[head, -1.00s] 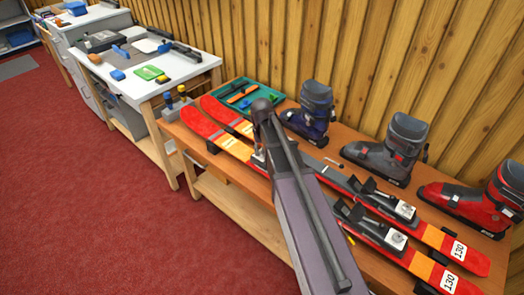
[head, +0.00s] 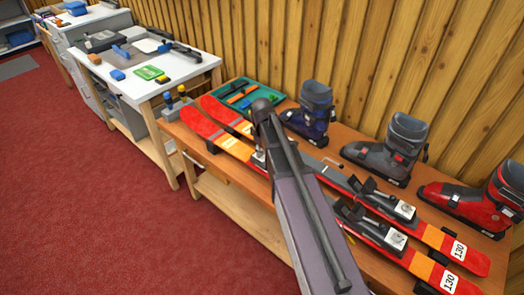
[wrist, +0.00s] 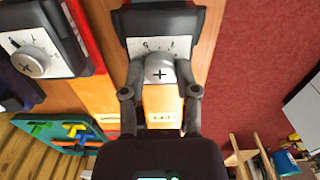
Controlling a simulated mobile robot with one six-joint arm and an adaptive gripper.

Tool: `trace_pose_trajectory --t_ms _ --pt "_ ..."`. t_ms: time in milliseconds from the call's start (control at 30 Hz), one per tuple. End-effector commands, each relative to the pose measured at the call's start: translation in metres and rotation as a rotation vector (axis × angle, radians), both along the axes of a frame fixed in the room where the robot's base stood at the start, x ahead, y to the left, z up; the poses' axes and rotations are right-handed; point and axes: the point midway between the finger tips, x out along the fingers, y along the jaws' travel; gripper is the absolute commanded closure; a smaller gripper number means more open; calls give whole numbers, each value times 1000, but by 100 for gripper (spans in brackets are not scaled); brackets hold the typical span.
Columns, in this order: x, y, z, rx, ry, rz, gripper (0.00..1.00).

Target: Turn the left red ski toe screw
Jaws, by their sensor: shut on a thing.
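The left red ski (head: 205,128) lies on the wooden bench, nearest the carpet, and its orange part with a "LEFT" label (wrist: 163,117) shows in the wrist view. Its toe screw (wrist: 160,73) is a round grey knob with a dark cross slot, in front of a white scale plate (wrist: 170,46) on the black toe piece. My gripper (wrist: 161,78) is shut on this knob, one finger on each side. In the head view my arm hides most of the gripper and knob. The other ski's toe screw (wrist: 31,62) stands free to the left in the wrist view.
Ski boots (head: 380,155) stand along the wall side of the bench. A teal tool tray (head: 240,97) and small bottles (head: 175,98) sit at its far end. A white-topped table (head: 145,65) stands beyond. Red carpet (head: 90,190) in front is clear.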

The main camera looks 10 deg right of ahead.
Motion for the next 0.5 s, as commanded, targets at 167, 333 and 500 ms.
trace_pose_trajectory --t_ms 167,333,500 --pt "-1 2 0 5 2 10 100" --pt "-1 2 0 5 2 10 100" --pt "-1 2 0 4 2 9 27"
